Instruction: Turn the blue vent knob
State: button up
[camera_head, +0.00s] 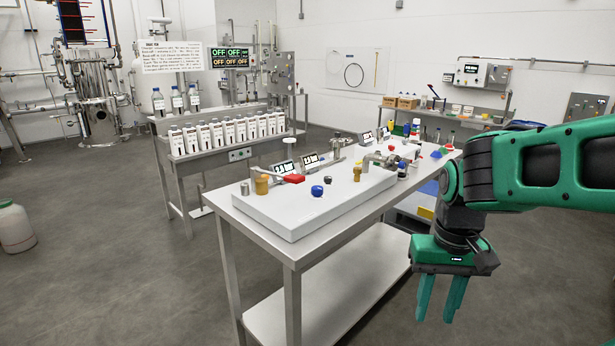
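A small round blue knob (317,190) sits on the white raised slab (300,222) on the metal table, near the slab's front middle. I take it for the vent knob; no label on it is readable. My gripper (441,303) hangs to the right of the table with its two green fingers pointing down. It is well apart from the knob, lower and to the right. The fingers show a gap between them and nothing is held.
A red handle (293,178), a brass fitting (262,184) and a dark knob (327,180) stand close around the blue knob. Pipe fittings (382,160) rise behind right. A rack of white bottles (226,132) stands behind left. Open floor (120,260) lies left.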

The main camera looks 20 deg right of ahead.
aim_at(316, 190)
jog(key=i, duration=0.85)
jog(key=u, duration=0.05)
